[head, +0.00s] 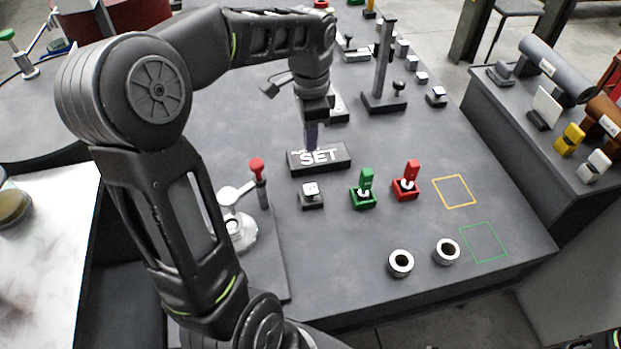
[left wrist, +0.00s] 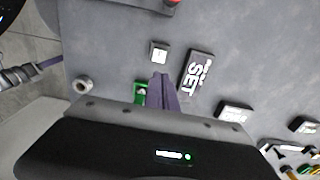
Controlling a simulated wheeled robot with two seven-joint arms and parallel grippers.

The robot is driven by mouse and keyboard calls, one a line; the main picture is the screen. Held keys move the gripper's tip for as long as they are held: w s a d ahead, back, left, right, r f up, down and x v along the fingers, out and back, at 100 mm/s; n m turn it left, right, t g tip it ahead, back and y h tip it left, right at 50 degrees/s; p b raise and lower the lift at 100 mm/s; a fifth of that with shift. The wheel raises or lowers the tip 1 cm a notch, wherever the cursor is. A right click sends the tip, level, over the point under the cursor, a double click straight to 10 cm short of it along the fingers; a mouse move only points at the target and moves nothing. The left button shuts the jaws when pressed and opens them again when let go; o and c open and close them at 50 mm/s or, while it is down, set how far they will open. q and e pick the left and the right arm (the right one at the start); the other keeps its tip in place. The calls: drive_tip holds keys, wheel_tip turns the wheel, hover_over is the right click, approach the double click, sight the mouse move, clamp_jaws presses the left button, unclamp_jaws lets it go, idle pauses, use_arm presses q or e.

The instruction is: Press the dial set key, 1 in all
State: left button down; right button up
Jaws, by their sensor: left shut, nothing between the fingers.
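A black block with the white word SET (head: 320,157) lies on the grey table; it also shows in the left wrist view (left wrist: 195,76). In front of it is a small dark key with a pale cap (head: 311,193), also in the left wrist view (left wrist: 159,49). My left gripper (head: 311,143) points down with its purple fingers shut and empty. In the head view the fingers overlap the back edge of the SET block; I cannot tell whether they touch it. In the left wrist view the fingertips (left wrist: 161,77) appear between the block and a green switch. My right gripper is out of view.
A green switch (head: 364,192) and a red switch (head: 407,183) stand right of the small key. A red-knobbed lever (head: 258,175) stands to its left. Two metal rings (head: 401,262) lie near the front edge. A tall post (head: 384,65) stands behind.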

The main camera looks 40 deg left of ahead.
sight(311, 188)
use_arm(q)
wheel_tip(311, 188, down, 14)
drive_tip(key=shift+p, duration=0.55)
